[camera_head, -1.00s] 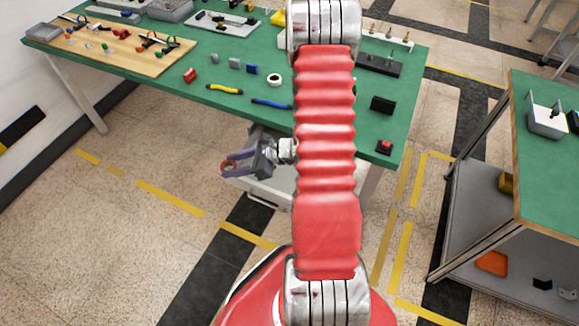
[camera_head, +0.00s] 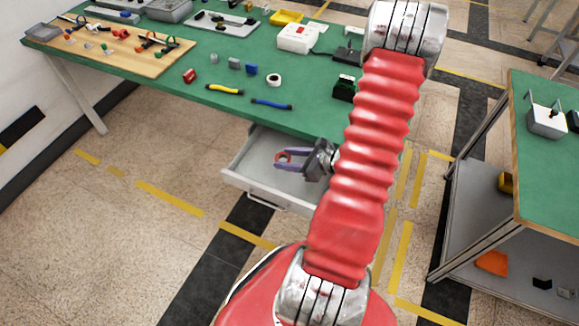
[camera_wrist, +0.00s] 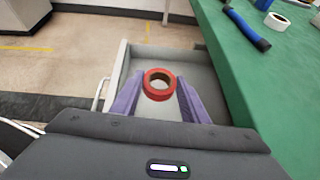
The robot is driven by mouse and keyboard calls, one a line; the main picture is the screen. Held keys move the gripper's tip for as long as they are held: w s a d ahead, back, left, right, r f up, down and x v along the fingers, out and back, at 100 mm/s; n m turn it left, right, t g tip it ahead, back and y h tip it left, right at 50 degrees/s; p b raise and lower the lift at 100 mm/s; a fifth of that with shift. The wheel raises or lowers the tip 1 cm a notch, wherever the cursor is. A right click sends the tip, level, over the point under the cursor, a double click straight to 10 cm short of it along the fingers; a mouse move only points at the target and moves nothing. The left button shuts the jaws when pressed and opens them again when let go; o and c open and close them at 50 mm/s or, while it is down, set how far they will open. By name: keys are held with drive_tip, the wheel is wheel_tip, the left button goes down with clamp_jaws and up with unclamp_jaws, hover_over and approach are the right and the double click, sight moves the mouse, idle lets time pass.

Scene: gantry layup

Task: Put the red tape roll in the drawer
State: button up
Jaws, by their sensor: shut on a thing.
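The red tape roll (camera_wrist: 160,94) is between the two purple fingers of my gripper (camera_wrist: 158,98) in the wrist view. My gripper (camera_head: 289,158) is shut on the roll in the head view, where the red roll (camera_head: 281,157) shows at the fingertips. The drawer (camera_head: 236,179) is a grey open tray pulled out under the green table. The roll and fingers appear over the inside of the drawer; its wall (camera_wrist: 121,66) shows around them in the wrist view. How high the roll is above the drawer floor is hard to tell.
The green workbench (camera_head: 150,85) stands above and behind the drawer. A second green-topped bench (camera_head: 540,170) stands at right. The floor in front is clear.

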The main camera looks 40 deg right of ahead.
hover_over(288, 181)
drive_tip(key=shift+f, duration=2.95)
drive_tip(key=shift+f, duration=2.05)
drive_tip(key=o, duration=1.1)
drive_tip(key=shift+f, duration=0.1)
drive_tip(key=shift+c, duration=0.2)
drive_tip(key=v, duration=1.2)
